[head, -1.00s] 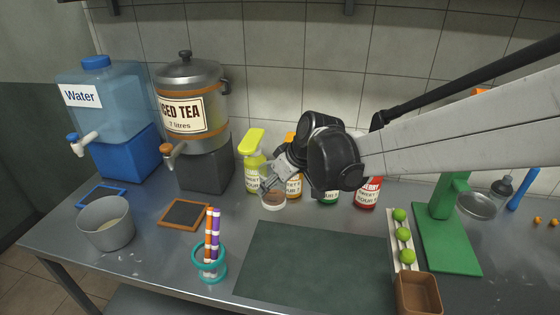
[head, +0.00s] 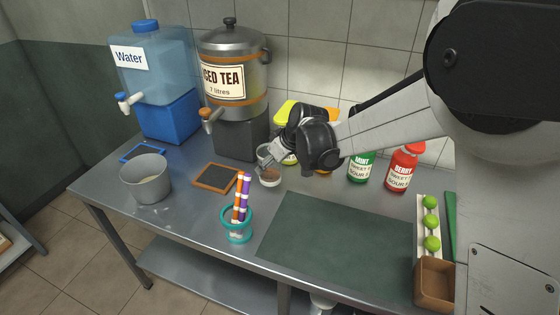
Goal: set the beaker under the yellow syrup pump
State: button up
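The beaker (head: 269,178) is a small clear cup with brown contents at its bottom, in front of the syrup bottles. My gripper (head: 267,162) is at the beaker, its fingers at the upper part, and appears shut on it. The finger contact is partly hidden. I cannot tell whether the beaker's base touches the table. The yellow syrup pump (head: 288,110) stands behind and slightly right of the beaker. Its bottle and nozzle are largely hidden by my gripper and wrist.
Green mint (head: 361,167) and red berry (head: 403,168) bottles stand to the right. The iced tea dispenser (head: 234,60) is behind left. A framed slate (head: 216,177), a pen cup (head: 238,226) and a grey pot (head: 148,180) are on the table. A dark mat (head: 335,240) lies clear in front.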

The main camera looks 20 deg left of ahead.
aim_at(270, 171)
notch_tip(270, 171, down, 3)
jog(key=shift+f, duration=0.15)
jog(key=shift+w+f, duration=0.2)
jog(key=shift+f, duration=0.05)
jog(key=shift+w+d+r, duration=0.1)
jog(key=shift+w, duration=1.7)
jog(key=shift+w+d, duration=0.1)
jog(key=shift+w, duration=1.65)
jog(key=shift+w+f, duration=0.2)
jog(key=shift+w, duration=0.1)
jog(key=shift+f, duration=0.45)
jog(key=shift+f, duration=0.15)
jog(key=o, duration=1.1)
jog(key=shift+c, duration=0.2)
